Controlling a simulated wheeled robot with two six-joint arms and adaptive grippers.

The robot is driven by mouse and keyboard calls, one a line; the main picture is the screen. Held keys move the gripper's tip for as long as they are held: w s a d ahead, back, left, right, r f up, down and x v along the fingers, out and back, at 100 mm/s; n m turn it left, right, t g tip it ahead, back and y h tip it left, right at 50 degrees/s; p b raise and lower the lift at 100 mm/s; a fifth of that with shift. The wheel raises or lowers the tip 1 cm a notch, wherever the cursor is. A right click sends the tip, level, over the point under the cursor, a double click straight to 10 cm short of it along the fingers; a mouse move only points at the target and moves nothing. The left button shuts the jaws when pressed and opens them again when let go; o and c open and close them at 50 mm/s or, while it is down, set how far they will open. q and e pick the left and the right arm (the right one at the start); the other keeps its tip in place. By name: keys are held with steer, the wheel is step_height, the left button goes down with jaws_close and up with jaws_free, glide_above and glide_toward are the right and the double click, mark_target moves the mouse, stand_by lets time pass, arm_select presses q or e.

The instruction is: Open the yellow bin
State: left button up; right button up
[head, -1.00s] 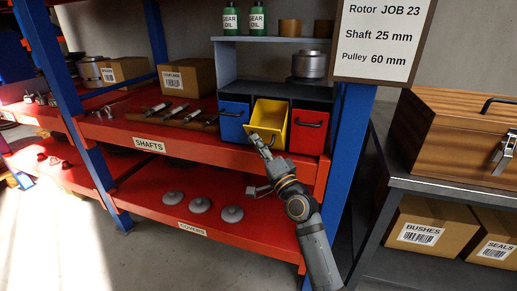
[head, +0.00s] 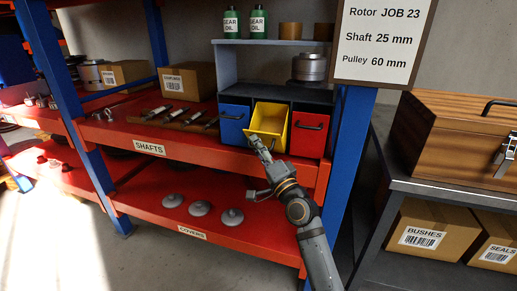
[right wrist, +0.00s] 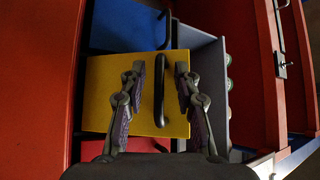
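The yellow bin (head: 270,116) sits between the blue bin (head: 233,123) and the red bin (head: 307,130) in the small rack. Its front is tipped outward and its inside shows from above. My right gripper (head: 254,140) is at its lower front in the head view. In the right wrist view the yellow front (right wrist: 108,92) fills the middle, with its dark handle (right wrist: 159,92) standing between my right fingertips (right wrist: 160,75). The fingers are open, with a gap on both sides of the handle. My left gripper is not in view.
The bins stand on the red shelf labelled SHAFTS (head: 149,148). A blue post (head: 350,140) rises right of the red bin. Several grey covers (head: 199,208) lie on the lower shelf. A wooden chest (head: 455,135) stands on the dark bench at right.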

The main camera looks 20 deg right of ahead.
steer(key=v, duration=1.2)
